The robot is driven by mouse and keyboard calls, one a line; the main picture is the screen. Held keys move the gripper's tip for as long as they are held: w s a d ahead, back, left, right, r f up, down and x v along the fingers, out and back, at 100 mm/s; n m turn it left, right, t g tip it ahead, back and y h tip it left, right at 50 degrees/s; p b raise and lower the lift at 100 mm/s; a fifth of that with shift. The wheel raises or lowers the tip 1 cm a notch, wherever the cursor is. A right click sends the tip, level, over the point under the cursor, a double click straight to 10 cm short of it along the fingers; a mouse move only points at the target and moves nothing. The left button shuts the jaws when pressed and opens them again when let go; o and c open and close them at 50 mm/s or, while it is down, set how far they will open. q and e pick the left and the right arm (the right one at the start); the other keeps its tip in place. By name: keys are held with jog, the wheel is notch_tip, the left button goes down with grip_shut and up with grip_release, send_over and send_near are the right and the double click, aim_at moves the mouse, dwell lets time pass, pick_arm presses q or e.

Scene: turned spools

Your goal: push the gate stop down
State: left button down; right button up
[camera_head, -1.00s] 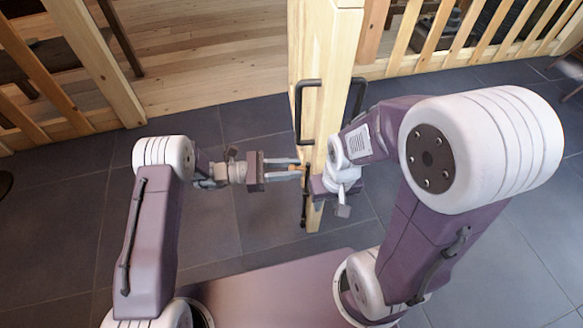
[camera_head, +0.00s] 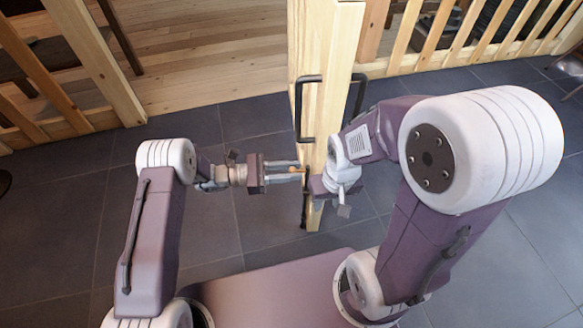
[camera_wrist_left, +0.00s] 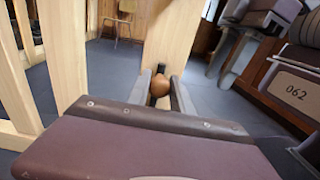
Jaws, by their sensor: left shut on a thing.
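The wooden gate (camera_head: 325,95) stands swung out toward me, seen nearly edge-on. The gate stop is a dark rod (camera_head: 304,208) low on the gate's left face, with a round brown wooden knob (camera_wrist_left: 160,85) at its top. My left gripper (camera_head: 299,172) reaches in from the left at the gate's lower part. In the left wrist view its two fingers (camera_wrist_left: 160,88) stand on either side of the knob, shut on it. My right gripper (camera_head: 325,186) is at the gate's right side, low down. Its fingers are mostly hidden, so its opening cannot be told.
A black pull handle (camera_head: 298,108) sits on the gate's left face, above my left gripper, and another (camera_head: 359,95) on the right. Slatted wooden fence (camera_head: 450,50) runs behind on both sides. The dark tiled floor (camera_head: 235,125) is clear around the gate.

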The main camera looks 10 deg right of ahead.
pick_arm(q)
jog(key=shift+f, duration=0.8)
jog(key=c, duration=1.2)
grip_release()
jog(key=shift+r, duration=0.1)
jog(key=shift+a, duration=0.15)
jog(key=a+p, duration=0.1)
jog(key=a, duration=0.2)
jog(key=w+a+p, duration=0.1)
jog(key=a, duration=0.1)
jog(key=a+p, duration=0.2)
jog(key=a, duration=0.1)
jog(key=shift+w+a, duration=0.15)
jog(key=shift+a, duration=0.2)
